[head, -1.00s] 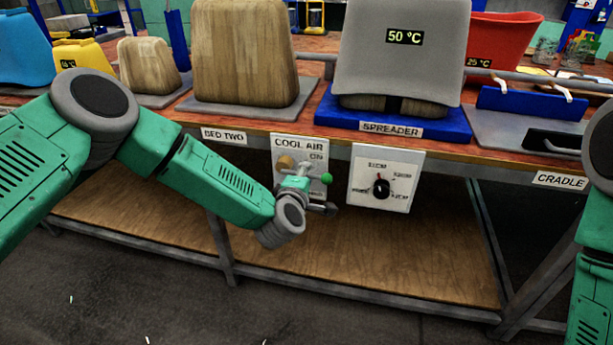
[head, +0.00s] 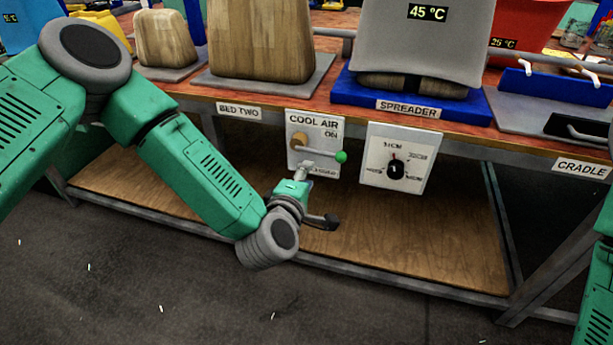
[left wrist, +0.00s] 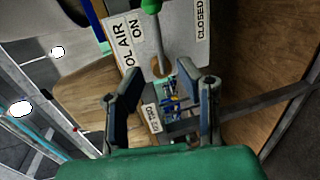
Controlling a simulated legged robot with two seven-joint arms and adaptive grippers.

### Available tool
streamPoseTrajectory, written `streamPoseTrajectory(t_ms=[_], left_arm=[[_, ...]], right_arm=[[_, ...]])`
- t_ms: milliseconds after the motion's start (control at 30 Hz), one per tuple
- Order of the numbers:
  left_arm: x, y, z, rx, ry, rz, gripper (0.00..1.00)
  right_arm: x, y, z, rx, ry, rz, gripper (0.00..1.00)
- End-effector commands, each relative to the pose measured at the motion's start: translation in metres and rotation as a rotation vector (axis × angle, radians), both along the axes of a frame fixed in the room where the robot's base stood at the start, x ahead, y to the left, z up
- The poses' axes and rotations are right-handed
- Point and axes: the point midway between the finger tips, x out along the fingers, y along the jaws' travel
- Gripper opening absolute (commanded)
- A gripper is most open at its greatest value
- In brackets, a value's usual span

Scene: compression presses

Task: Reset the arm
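The cool air panel (head: 314,128) hangs on the bench front. Its lever with a green knob (head: 341,157) points right and slightly down from a brass pivot (head: 299,140). My left gripper (head: 322,195) is just below and in front of the lever, apart from it in the head view. In the left wrist view, my left gripper (left wrist: 170,85) has its two fingers spread with nothing between them. The green knob (left wrist: 150,5) shows at the top edge there, beyond the fingertips. My right gripper is out of view.
A dial panel (head: 398,158) hangs right of the cool air panel. Above are the blue spreader base (head: 455,110) and a grey cover (head: 430,50) reading 45 °C. A wooden lower shelf (head: 400,240) runs beneath.

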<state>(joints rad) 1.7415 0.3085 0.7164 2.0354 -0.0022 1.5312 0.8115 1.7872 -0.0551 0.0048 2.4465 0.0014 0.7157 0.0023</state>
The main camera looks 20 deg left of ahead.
Motion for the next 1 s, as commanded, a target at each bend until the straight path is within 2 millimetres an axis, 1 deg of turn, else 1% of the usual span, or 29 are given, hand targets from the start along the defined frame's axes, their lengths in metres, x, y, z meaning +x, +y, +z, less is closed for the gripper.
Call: streamPoseTrajectory(t_ms=[433, 500, 567, 667, 700, 767, 800, 867, 900, 967, 1000], left_arm=[[-0.001, 0.000, -0.001, 0.005, 0.004, -0.005, 0.31], [-0.008, -0.004, -0.008, 0.037, 0.028, -0.034, 0.31], [-0.021, -0.009, -0.021, 0.098, 0.073, -0.090, 0.31], [-0.061, -0.016, -0.057, 0.271, 0.198, -0.253, 0.31], [-0.084, -0.015, -0.074, 0.359, 0.262, -0.338, 0.31], [-0.121, -0.008, -0.099, 0.498, 0.362, -0.473, 0.31], [-0.147, 0.001, -0.114, 0.588, 0.428, -0.564, 0.31], [-0.186, 0.018, -0.132, 0.716, 0.525, -0.698, 0.31], [-0.211, 0.032, -0.140, 0.793, 0.588, -0.784, 0.31], [-0.246, 0.056, -0.148, 0.895, 0.678, -0.906, 0.31], [-0.267, 0.071, -0.151, 0.953, 0.732, -0.978, 0.31]], right_arm=[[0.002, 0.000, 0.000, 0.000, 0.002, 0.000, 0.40], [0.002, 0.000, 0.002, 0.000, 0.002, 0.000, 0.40], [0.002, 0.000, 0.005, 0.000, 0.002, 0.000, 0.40], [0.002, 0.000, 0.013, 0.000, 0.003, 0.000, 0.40], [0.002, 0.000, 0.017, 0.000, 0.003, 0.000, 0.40], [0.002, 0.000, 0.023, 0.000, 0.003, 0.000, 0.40], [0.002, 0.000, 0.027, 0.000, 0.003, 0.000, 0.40], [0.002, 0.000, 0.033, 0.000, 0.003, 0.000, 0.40], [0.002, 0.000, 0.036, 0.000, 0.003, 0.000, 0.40], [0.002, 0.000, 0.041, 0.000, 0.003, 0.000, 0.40], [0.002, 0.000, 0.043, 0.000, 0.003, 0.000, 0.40]])
